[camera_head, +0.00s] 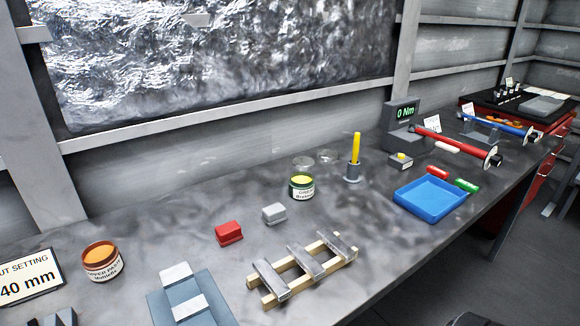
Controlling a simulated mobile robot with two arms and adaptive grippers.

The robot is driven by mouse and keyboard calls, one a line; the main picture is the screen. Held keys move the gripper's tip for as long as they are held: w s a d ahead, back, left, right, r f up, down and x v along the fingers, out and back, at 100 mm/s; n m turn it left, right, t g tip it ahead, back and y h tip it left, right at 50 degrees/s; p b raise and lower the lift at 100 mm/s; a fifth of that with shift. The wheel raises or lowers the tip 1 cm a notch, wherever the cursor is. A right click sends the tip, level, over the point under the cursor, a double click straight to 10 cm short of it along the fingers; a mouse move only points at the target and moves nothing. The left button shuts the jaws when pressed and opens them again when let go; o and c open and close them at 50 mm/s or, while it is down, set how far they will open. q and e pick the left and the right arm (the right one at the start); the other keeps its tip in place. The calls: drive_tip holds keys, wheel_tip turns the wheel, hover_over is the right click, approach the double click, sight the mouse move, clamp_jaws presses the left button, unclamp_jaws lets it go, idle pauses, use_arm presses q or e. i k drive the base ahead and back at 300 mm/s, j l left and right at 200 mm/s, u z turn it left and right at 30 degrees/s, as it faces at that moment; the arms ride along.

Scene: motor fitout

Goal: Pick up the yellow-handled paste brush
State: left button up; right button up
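Neither of my grippers can be made out in the head view.
The grey workbench (370,245) also bears a green-labelled tin (301,190), a copper paste tin (102,265), a blue tray (430,198), a wooden rack (300,272), red (229,234) and grey (274,213) blocks, and a torque display (402,115). Bare bench lies in front of the holder.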

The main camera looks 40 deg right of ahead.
sight(355, 150)
drive_tip(key=z, duration=1.75)
drive_tip(key=i+l+u, duration=0.15)
drive_tip(key=l, duration=0.2)
drive_tip(key=i+l+u, duration=0.1)
drive_tip(key=l, duration=0.3)
drive_tip(key=i+l+u, duration=0.15)
drive_tip(key=l, duration=0.25)
drive_tip(key=i+l+u, duration=0.1)
drive_tip(key=l, duration=0.3)
drive_tip(key=i+l+u, duration=0.15)
drive_tip(key=l, duration=0.25)
drive_tip(key=i, duration=0.05)
